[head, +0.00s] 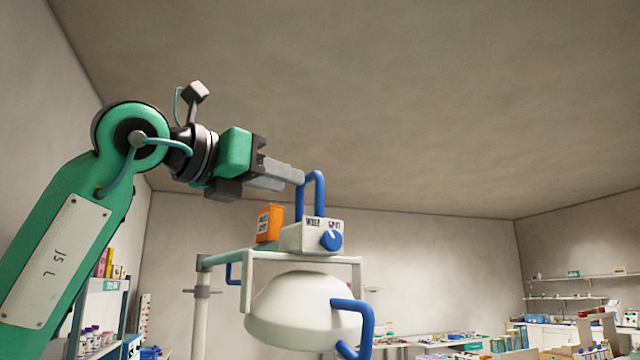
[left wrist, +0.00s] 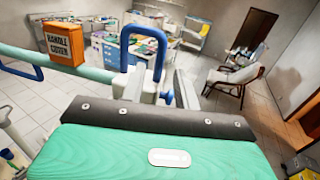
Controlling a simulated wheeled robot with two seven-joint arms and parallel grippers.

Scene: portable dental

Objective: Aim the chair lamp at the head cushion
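The chair lamp has a white dome head (head: 290,310), tilted and hanging from a white frame, with a blue side handle (head: 368,325). On top is a white box with a blue dial (head: 331,240) and an upright blue loop handle (head: 318,185). This loop also shows in the left wrist view (left wrist: 158,45). My left gripper (head: 298,176) is open, its fingertips at the loop; the wrist view shows the fingers (left wrist: 158,82) spread to either side of it. Contact is unclear. A pale reclined chair (left wrist: 235,80) stands beyond; I cannot make out its head cushion. My right gripper is out of view.
An orange handle-covers box (head: 269,223) sits beside the white lamp box. A pale post (head: 200,310) and a crossbar (left wrist: 60,68) carry the lamp. Shelves (head: 105,300) stand at the left, counters with supplies at the back. Space above the lamp is clear.

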